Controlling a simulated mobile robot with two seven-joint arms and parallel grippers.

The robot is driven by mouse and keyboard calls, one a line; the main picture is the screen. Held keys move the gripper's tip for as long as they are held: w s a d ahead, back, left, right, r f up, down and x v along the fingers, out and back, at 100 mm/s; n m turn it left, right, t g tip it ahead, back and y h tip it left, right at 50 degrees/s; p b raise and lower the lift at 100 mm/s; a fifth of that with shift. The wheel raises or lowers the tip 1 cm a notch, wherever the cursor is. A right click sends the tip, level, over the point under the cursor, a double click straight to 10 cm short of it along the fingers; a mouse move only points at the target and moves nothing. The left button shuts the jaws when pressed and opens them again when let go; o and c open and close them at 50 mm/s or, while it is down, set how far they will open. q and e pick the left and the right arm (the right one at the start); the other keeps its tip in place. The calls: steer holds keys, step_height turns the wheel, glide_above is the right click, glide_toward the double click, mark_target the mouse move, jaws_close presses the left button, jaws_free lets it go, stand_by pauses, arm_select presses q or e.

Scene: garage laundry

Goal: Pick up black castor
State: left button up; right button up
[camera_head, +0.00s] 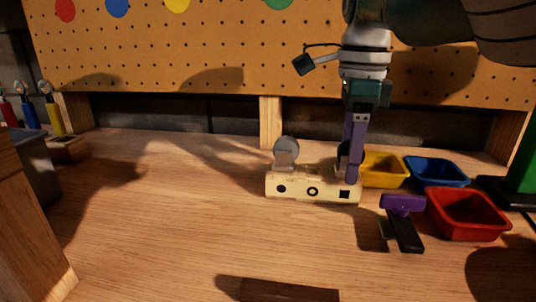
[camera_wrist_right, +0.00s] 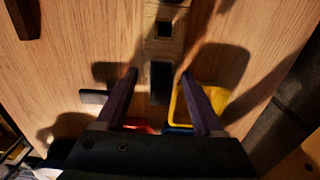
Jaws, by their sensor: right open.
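The black castor (camera_head: 342,155) stands at the right end of a cream block (camera_head: 312,191) with holes, partly hidden behind a purple finger. My right gripper (camera_head: 353,180) reaches down from above at that end of the block. In the right wrist view the black castor (camera_wrist_right: 160,83) shows between the two open fingers (camera_wrist_right: 158,75), with a visible gap on each side. The gripper is open and holds nothing. A grey castor (camera_head: 286,153) stands on the left end of the block. My left gripper is not in view.
Yellow (camera_head: 384,182), blue (camera_head: 437,172) and red (camera_head: 466,222) bins stand to the right. A purple and black piece (camera_head: 403,205) lies in front of them. A brown bar (camera_head: 285,291) is at the front. The left middle of the wooden bench (camera_head: 165,215) is clear.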

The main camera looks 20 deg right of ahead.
jaws_close()
stand_by(0.6)
